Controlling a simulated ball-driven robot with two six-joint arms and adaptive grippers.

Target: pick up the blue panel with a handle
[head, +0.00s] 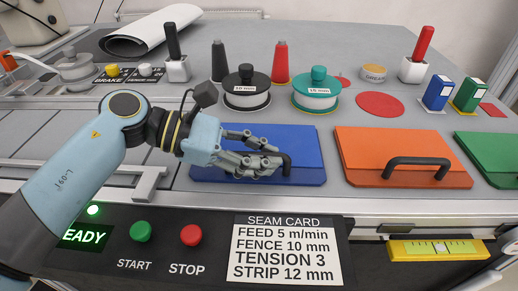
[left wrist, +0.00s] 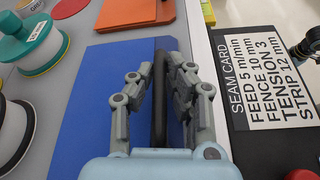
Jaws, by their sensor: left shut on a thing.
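The blue panel (head: 305,150) lies flat on the grey worktop near its front edge in the head view. It has a black handle (head: 287,163) along its front side. My left gripper (head: 275,163) reaches over the panel from the left and is shut on this handle. In the left wrist view the fingers (left wrist: 160,95) sit on both sides of the black handle (left wrist: 160,60), with the blue panel (left wrist: 100,100) beneath. The fingers hide part of the handle. My right gripper is not clearly in view.
An orange panel (head: 375,150) with a black handle lies just right, then a green panel (head: 490,150). Behind stand a black-lidded container (head: 246,88) and a teal-lidded one (head: 316,90). A control strip with START (head: 141,231) and STOP (head: 191,235) buttons runs in front.

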